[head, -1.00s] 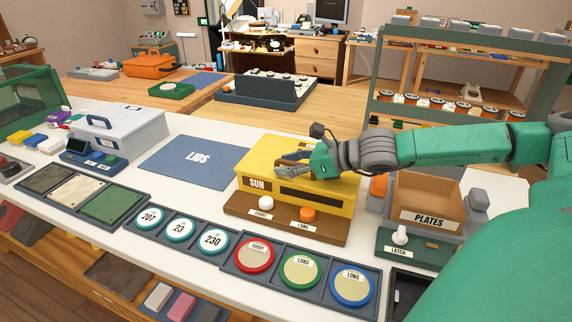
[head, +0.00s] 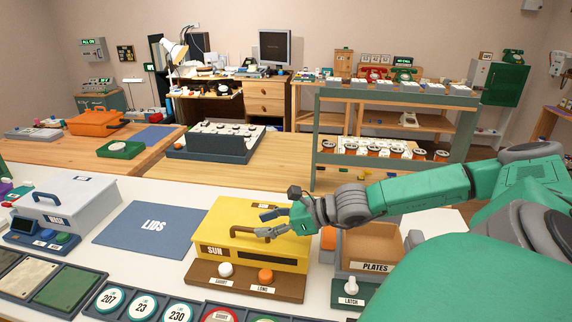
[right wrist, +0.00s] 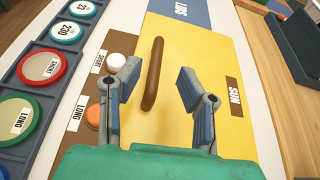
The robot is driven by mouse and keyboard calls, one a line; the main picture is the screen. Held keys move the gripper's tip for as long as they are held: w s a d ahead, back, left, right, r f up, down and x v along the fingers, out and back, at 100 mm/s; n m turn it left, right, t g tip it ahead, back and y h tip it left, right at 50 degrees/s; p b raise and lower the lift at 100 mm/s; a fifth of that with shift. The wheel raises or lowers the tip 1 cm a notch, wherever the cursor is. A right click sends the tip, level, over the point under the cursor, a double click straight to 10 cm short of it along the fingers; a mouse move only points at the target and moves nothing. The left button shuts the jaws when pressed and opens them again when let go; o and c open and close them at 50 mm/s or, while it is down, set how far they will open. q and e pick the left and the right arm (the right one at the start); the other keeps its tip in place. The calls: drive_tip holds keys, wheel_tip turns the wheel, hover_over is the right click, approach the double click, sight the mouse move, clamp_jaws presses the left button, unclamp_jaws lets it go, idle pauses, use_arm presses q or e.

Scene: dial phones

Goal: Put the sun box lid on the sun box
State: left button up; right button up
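The yellow sun box (head: 290,259) stands on the white table, with its SUN label on the front. The yellow lid (head: 228,213) lies on top of it, looking level; a brown handle (head: 242,231) runs across it. My right gripper (head: 262,223) is over the lid, its fingers spread. In the right wrist view the handle (right wrist: 153,72) shows between the open fingers of the right gripper (right wrist: 158,82), with a clear gap to the right finger. Whether the left finger touches it I cannot tell. My left gripper is not in view.
The blue LIDS mat (head: 150,236) is bare. A brown button base (head: 247,284) with a white and an orange button is in front of the box. The PLATES bin (head: 373,267) stands close on the right, the grey WASH box (head: 70,203) at left.

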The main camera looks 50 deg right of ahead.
drive_tip(key=p+v, duration=0.2)
drive_tip(key=v, duration=0.1)
drive_tip(key=shift+s+d+r+p, duration=0.15)
drive_tip(key=shift+s+r+p, duration=0.15)
drive_tip(key=shift+p, duration=0.1)
drive_tip(key=shift+p+v, duration=0.55)
drive_tip(key=shift+v, duration=0.25)
drive_tip(key=shift+s+f, duration=0.1)
drive_tip(key=shift+f, duration=0.05)
